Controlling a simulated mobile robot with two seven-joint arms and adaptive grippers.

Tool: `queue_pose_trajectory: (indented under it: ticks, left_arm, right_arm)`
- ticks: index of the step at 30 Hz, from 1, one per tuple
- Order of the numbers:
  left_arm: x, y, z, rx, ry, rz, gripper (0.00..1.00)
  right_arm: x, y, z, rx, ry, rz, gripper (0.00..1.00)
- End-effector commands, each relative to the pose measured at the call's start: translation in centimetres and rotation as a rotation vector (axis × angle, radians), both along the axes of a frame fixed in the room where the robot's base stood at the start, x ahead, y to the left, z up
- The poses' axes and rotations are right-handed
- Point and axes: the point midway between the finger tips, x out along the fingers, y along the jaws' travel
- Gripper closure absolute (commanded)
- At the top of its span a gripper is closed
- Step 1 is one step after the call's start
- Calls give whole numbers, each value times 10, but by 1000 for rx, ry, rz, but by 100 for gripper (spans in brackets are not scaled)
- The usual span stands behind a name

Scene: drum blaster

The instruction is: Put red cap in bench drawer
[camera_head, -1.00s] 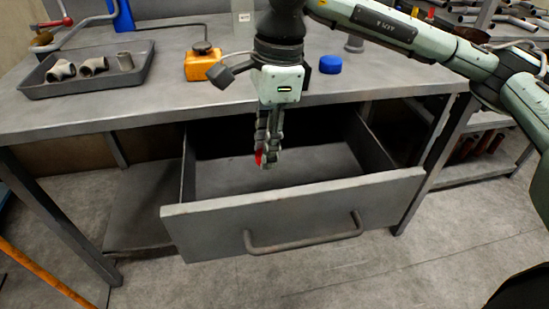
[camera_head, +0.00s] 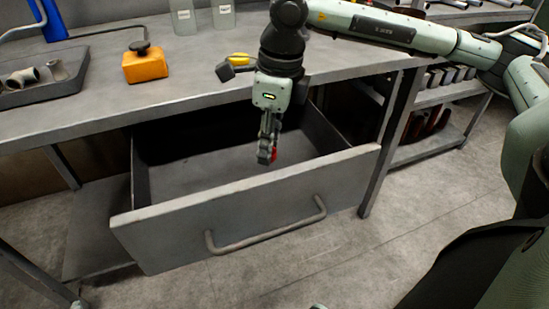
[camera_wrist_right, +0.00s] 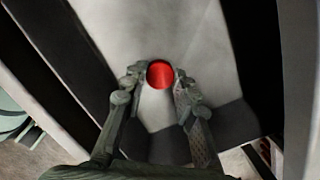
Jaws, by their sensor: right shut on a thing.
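The red cap (camera_wrist_right: 160,74) sits between the fingertips of my right gripper (camera_wrist_right: 159,82) in the right wrist view. In the head view a bit of red shows at the tips of my right gripper (camera_head: 268,155), which points down over the open bench drawer (camera_head: 235,222). The gripper is shut on the cap and holds it above the grey drawer floor. The drawer is pulled out from under the bench and its visible floor looks empty; its back lies in shadow. My left gripper is not in view.
The bench top (camera_head: 110,98) lies above and behind the drawer. On it stand an orange container (camera_head: 145,66), a dark tray of pipe fittings (camera_head: 45,92), two clear containers and a yellow item. A shelf with metal parts is at right.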

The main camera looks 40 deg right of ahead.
Motion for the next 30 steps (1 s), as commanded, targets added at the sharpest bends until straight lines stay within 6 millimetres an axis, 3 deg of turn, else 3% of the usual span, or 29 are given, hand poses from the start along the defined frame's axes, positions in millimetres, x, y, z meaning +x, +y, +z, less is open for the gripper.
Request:
queue_pose_trajectory:
  ticks: [6,15,30]
  left_arm:
    - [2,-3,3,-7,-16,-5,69]
    - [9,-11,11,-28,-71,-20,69]
    - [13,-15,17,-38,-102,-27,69]
  right_arm:
    - [4,-22,-13,-1,-1,0,83]
    - [3,-22,-51,1,0,2,83]
    - [4,-21,-55,1,-1,1,83]
